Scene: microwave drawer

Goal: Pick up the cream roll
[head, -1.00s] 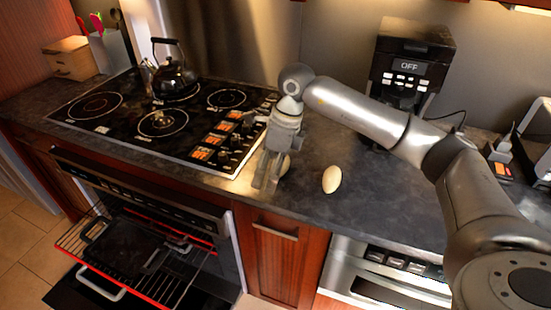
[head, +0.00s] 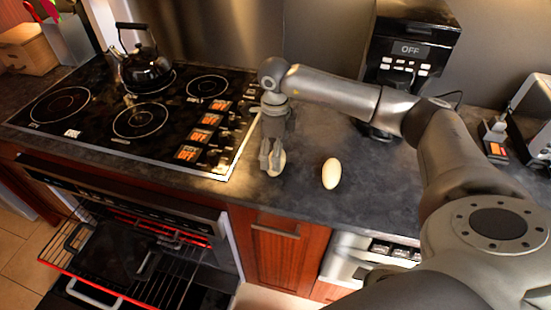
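Two cream-coloured oval rolls are on the dark counter right of the stove. One roll (head: 331,173) stands clear, with bare counter around it. The other roll (head: 281,162) is partly hidden by the fingers of my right gripper (head: 270,160). That gripper points down at this roll, with its fingers close in front of it. I cannot tell whether the fingers grip the roll or only overlap it in view. My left gripper is not in view.
The black cooktop (head: 140,118) with a kettle (head: 146,70) is to the left. A coffee machine (head: 408,65) stands behind right. Below, the oven is open with a red-edged rack (head: 62,272) pulled out. A toaster (head: 530,120) is far right.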

